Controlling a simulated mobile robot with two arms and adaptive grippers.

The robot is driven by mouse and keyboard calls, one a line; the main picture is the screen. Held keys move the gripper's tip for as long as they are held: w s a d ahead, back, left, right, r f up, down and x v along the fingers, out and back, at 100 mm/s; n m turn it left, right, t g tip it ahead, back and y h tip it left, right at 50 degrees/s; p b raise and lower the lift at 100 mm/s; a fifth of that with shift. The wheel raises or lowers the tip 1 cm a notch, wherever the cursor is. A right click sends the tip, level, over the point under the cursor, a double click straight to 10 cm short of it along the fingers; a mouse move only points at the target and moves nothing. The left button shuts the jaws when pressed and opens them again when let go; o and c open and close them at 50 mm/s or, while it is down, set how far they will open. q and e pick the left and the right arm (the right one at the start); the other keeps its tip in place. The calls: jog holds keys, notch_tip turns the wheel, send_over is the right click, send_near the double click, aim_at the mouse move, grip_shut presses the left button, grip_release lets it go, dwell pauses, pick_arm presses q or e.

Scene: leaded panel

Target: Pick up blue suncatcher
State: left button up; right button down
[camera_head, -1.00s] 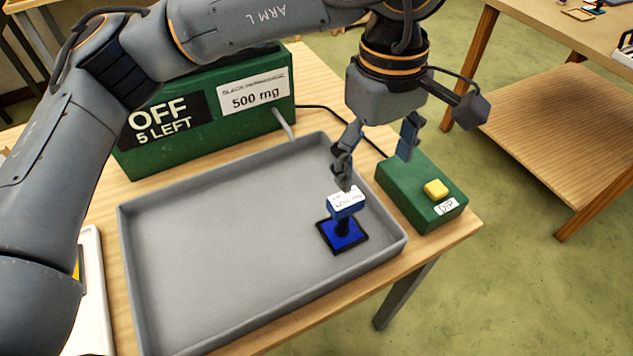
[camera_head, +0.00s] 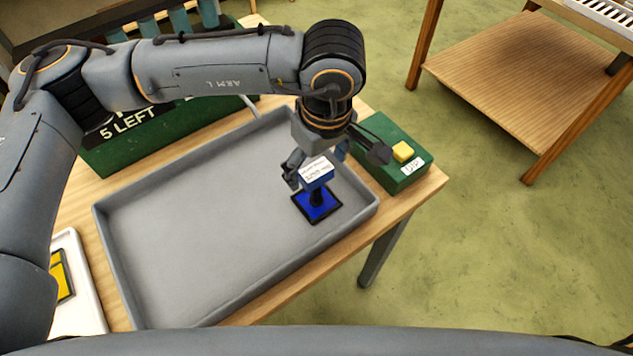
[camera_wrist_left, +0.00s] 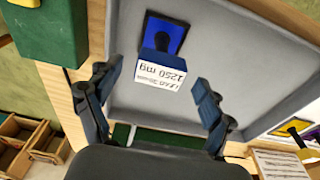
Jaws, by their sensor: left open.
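The blue suncatcher (camera_head: 317,206) is a blue square with a dark border, lying in the right part of the grey tray (camera_head: 115,252). A dark stem rises from it to a blue block with a white label (camera_head: 318,170). In the left wrist view, the labelled block (camera_wrist_left: 160,69) reads 1250 mg, and the blue square (camera_wrist_left: 168,35) shows behind it. My left gripper (camera_head: 315,168) is open over the tray, its fingers on either side of the block. In the left wrist view the open fingers (camera_wrist_left: 152,85) stand wide, with the block between and beyond them. My right gripper is not in view.
A green box with a yellow button (camera_head: 402,152) stands close right of the tray. A larger green box (camera_head: 125,148) with a sign stands behind it. A white tray with a yellow piece (camera_head: 62,276) lies at left. The grey tray's left and middle are empty.

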pick_arm(q)
jog(key=shift+w+a+f, duration=0.1)
jog(key=shift+w+f, duration=0.1)
jog(key=shift+f, duration=0.85)
grip_shut()
